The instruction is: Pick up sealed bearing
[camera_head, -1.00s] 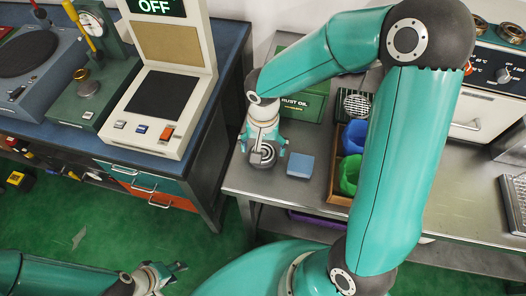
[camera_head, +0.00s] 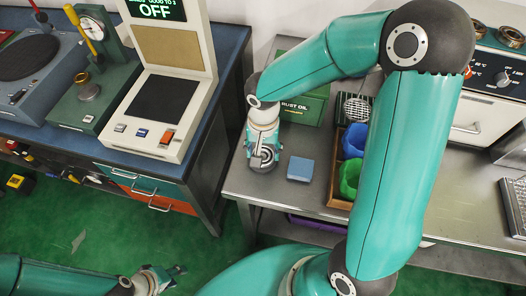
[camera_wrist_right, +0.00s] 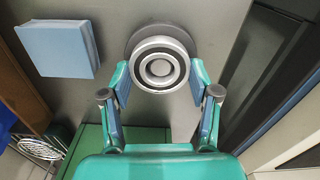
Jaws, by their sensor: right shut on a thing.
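The sealed bearing, a ringed grey metal disc (camera_wrist_right: 160,69), sits between the two fingers of my right gripper (camera_wrist_right: 160,76) in the right wrist view. The fingers touch it from both sides. In the head view, my right gripper (camera_head: 263,157) is low over the left end of the metal bench, and its ringed face shows between the fingers. A dark round shape shows behind the bearing; I cannot tell if it is shadow or another part. My left gripper (camera_head: 168,276) is empty, low over the green floor, with its fingers apart.
A blue box (camera_head: 301,168) lies close beside the right gripper. A wooden tray (camera_head: 337,201) with blue and green bins stands further right. A green rust oil box (camera_head: 303,107) stands behind. The blue workbench with instruments is left, across a gap.

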